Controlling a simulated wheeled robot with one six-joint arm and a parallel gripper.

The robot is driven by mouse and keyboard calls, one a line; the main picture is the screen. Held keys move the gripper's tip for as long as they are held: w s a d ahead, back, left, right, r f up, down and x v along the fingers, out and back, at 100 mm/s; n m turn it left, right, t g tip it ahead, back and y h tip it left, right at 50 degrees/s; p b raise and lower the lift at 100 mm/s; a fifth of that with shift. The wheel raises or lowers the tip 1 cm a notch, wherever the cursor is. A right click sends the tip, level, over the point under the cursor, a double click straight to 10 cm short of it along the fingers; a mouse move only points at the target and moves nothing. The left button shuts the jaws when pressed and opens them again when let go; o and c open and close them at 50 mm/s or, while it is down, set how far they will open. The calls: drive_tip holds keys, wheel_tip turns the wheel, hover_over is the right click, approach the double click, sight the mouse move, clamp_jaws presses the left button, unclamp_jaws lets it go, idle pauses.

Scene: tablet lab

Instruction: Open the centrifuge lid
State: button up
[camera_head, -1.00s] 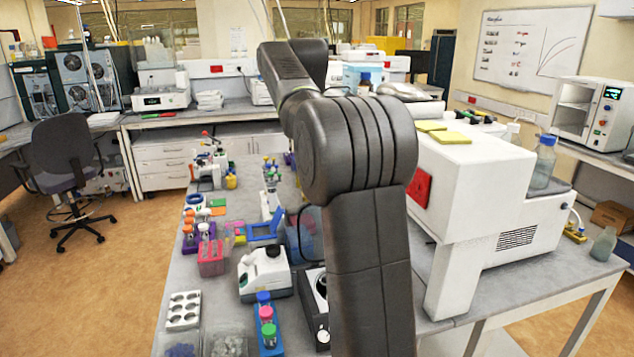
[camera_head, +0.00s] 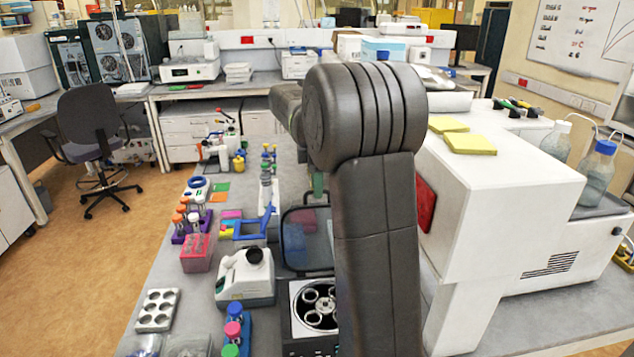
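The centrifuge (camera_head: 291,336) is a small dark box with a light top on the near bench, partly behind my arm. Its round rotor with several ring-shaped holes (camera_head: 318,306) is exposed. Its lid (camera_head: 295,240), a dark-framed see-through panel, stands raised at the back of the box, its right part behind my arm. My dark arm rises on the right of the centrifuge and reaches away from the camera. My gripper is hidden behind the arm, so its opening and any contact with the lid do not show.
Left of the centrifuge are a white device (camera_head: 245,275), a blue rack of capped tubes (camera_head: 237,335) and a white well plate (camera_head: 157,310). A blue stand (camera_head: 250,229) is farther back. A large white machine (camera_head: 500,205) blocks the right side.

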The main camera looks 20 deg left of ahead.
clamp_jaws()
drive_tip(key=shift+s+d+t+b, duration=0.3)
drive_tip(key=shift+s+b, duration=0.2)
drive_tip(key=shift+b, duration=0.4)
drive_tip(key=shift+s+d+r+t+y+b, duration=0.1)
drive_tip(key=shift+s+d+t+y+b, duration=0.1)
drive_tip(key=shift+s+d+b, duration=0.25)
drive_tip(key=shift+s+d+r+t+y+b, duration=0.15)
drive_tip(key=shift+s+d+t+y+b, duration=0.05)
drive_tip(key=shift+s+b, duration=0.45)
drive_tip(key=shift+s+d+r+t+y+b, duration=0.1)
drive_tip(key=shift+s+d+t+y+b, duration=0.1)
drive_tip(key=shift+s+d+b, duration=0.25)
drive_tip(key=shift+a, duration=0.1)
unclamp_jaws()
drive_tip(key=shift+r, duration=0.1)
